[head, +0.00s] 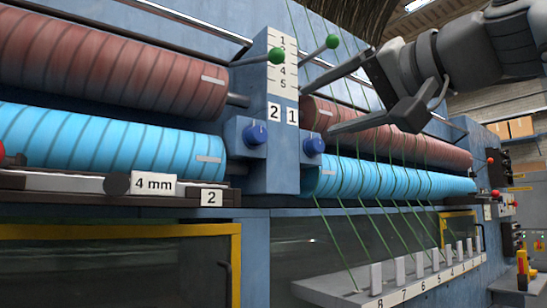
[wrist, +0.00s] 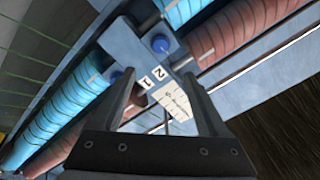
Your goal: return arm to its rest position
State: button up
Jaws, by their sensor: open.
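My gripper (head: 318,103) is at the upper right of the head view, its two dark fingers apart and nothing between them. It hangs in front of the right-hand rollers, just right of the blue post (head: 266,110) with the numbered scale (head: 282,62). In the wrist view my gripper (wrist: 165,85) also shows open, with the post and its scale (wrist: 178,103) seen between and beyond the fingers. The arm behind it reaches in from the upper right.
Two green-knobbed levers (head: 277,56) (head: 333,41) stick out close to my fingers. Blue knobs (head: 255,136) (head: 313,146) sit on the post. Brown (head: 400,138) and blue rollers (head: 390,181) run behind. Green yarns descend to a numbered white rail (head: 420,285).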

jog(key=shift+f, duration=0.1)
dwell(0.3)
notch_tip(320, 180, down, 12)
jog(key=w+r+g+h+p, duration=0.1)
jog(key=w+g+h+p, duration=0.1)
jog(key=h+p, duration=0.1)
jog(key=s+d+f+g+h+p, duration=0.1)
jog(key=s+f, duration=0.3)
jog(key=f, duration=0.7)
jog(key=s+d+f+n+g+h+p, duration=0.1)
jog(key=s+d+f+g+h+p, duration=0.1)
jog(key=f, duration=0.9)
jog(key=s+d+f+n+g+h+p, duration=0.1)
jog(key=s+f+g+h, duration=0.3)
jog(key=f, duration=0.7)
jog(key=shift+s+d+p, duration=0.35)
jog(key=shift+s+p, duration=0.55)
jog(key=shift+s, duration=0.35)
